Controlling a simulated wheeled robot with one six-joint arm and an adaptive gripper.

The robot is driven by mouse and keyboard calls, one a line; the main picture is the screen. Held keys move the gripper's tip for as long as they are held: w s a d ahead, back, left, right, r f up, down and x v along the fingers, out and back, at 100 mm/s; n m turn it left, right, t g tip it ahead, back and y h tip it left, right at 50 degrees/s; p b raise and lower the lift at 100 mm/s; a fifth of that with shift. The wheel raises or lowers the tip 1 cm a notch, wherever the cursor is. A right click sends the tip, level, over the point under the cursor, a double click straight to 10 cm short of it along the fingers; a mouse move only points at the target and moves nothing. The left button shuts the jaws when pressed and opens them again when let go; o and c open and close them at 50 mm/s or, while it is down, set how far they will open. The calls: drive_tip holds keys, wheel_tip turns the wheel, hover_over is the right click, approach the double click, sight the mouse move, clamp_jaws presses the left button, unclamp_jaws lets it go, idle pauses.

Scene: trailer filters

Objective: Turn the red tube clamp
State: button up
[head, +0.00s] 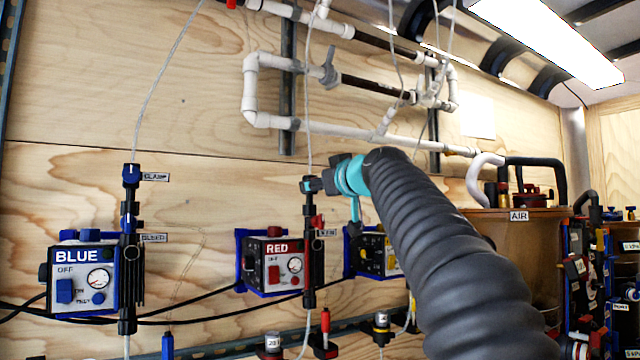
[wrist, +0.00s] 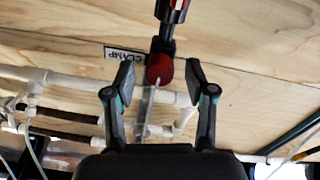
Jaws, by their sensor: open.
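The red tube clamp shows in the wrist view as a round red knob (wrist: 159,68) on a dark fitting, with a clear tube running from it and a CLAMP label (wrist: 124,54) beside it. My gripper (wrist: 160,76) is open, with one fingertip on each side of the knob and a visible gap on both sides. In the head view my gripper (head: 316,185) is at the top of the red unit's dark vertical column (head: 309,255) and largely hides the clamp. I cannot tell the exact depth between fingertips and knob.
The red control box (head: 278,262) is below left of my gripper, and a yellow-marked box (head: 376,252) is partly behind my arm. The blue box (head: 84,278) stands farther left. White pipes (head: 340,130) run above along the plywood wall. A thin tube (head: 309,110) hangs above the clamp.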

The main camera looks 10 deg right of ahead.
clamp_jaws()
drive_tip(key=shift+m, duration=0.3)
drive_tip(key=m, duration=0.3)
drive_tip(key=shift+m, duration=0.3)
drive_tip(key=m, duration=0.8)
drive_tip(key=shift+m+g+y, duration=0.3)
drive_tip(key=shift+m, duration=2.2)
